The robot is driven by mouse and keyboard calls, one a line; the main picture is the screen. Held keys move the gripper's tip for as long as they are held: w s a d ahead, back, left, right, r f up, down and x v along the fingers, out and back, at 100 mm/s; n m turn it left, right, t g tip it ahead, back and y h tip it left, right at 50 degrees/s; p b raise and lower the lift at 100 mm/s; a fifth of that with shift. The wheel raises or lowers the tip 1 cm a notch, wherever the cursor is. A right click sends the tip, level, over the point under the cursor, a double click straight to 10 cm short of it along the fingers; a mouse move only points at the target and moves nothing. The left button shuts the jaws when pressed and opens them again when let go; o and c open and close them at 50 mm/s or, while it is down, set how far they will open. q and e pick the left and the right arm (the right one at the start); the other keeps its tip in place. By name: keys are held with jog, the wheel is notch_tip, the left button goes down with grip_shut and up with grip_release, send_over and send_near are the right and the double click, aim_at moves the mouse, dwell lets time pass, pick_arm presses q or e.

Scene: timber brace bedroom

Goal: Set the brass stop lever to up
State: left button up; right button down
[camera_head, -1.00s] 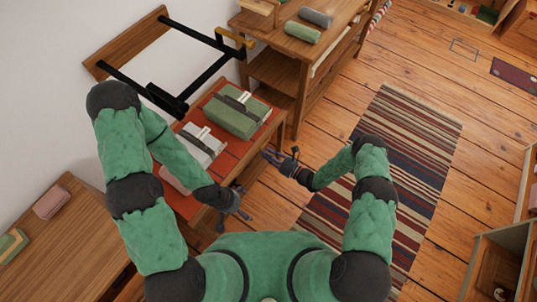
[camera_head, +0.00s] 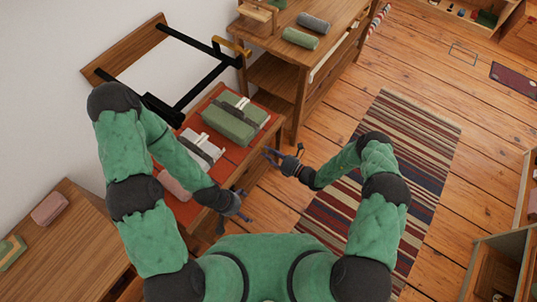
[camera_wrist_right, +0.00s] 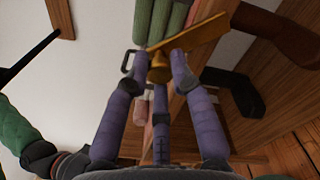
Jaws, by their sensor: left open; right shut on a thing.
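The brass stop lever (camera_wrist_right: 205,34) shows in the right wrist view as a flat gold bar on a round post, its outer end pointing up and right. My right gripper (camera_wrist_right: 163,55) has its purple fingertips around the post. In the head view my right gripper (camera_head: 268,153) is by the front edge of the red-topped table, and the lever cannot be made out there. My left gripper (camera_head: 245,214) is open, lower down by the same table's front edge, with nothing visible in it.
A black frame (camera_head: 205,88) with a brass-coloured corner piece (camera_head: 232,47) juts from the wall. A wooden shelf unit (camera_head: 272,78) stands behind.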

jog(key=w+d+m, duration=0.1)
jog(key=m, duration=0.2)
jog(key=w+d+r+m+b, duration=0.1)
jog(key=m, duration=0.2)
jog(key=w+d+m+b, duration=0.1)
jog(key=w+m, duration=0.1)
jog(key=m, duration=0.1)
jog(key=shift+r, duration=0.4)
jog(key=c, duration=1.1)
grip_release()
jog(key=shift+w, duration=0.1)
jog(key=shift+o, duration=0.2)
jog(key=shift+d, duration=0.1)
jog(key=v, duration=1.2)
